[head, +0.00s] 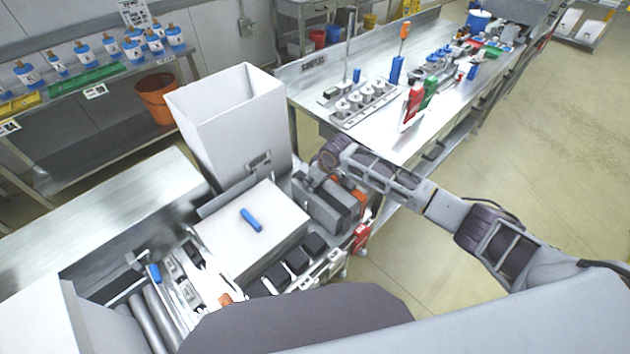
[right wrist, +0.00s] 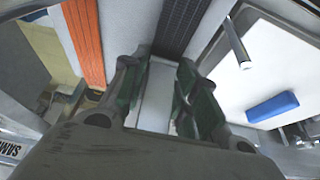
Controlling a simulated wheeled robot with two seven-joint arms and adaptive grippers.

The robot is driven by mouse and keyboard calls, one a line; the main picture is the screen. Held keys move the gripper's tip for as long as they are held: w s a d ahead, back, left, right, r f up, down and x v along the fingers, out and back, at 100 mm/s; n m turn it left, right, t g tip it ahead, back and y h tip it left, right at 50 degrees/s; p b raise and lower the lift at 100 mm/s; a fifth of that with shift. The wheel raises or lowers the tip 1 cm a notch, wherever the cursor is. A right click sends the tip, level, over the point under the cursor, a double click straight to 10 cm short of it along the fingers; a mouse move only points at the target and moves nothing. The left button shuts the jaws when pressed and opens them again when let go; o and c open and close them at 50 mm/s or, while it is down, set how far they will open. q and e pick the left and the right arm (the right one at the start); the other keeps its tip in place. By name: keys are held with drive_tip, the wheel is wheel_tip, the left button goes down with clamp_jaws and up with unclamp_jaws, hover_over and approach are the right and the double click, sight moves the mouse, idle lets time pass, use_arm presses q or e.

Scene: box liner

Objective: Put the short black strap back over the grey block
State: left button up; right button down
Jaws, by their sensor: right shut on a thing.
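The grey block (head: 318,215) stands at the right end of the near bench in the head view, beside a white box lid. A short black strap (head: 339,203) and an orange strap (head: 352,190) lie across it. In the right wrist view the black strap (right wrist: 182,22) runs down between my fingertips, and the orange strap (right wrist: 85,38) is to its left. My right gripper (right wrist: 162,65) is shut on the black strap, close to the block. My arm partly hides the block's far end in the head view. My left gripper is not in view.
A flat white lid (head: 255,240) with a blue bar (head: 250,219) lies left of the block. A tall white bin (head: 230,125) stands behind it. Several black blocks (head: 298,262) sit in front. Another bench (head: 400,135) with tools is beyond my arm.

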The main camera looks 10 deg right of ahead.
drive_tip(key=c, duration=1)
unclamp_jaws()
drive_tip(key=shift+o, duration=0.2)
drive_tip(key=o, duration=0.4)
drive_tip(key=shift+r, duration=0.1)
drive_tip(key=shift+r+p, duration=1.4)
drive_tip(key=shift+p, duration=0.15)
drive_tip(key=shift+r+p, duration=1)
drive_tip(key=shift+r, duration=2)
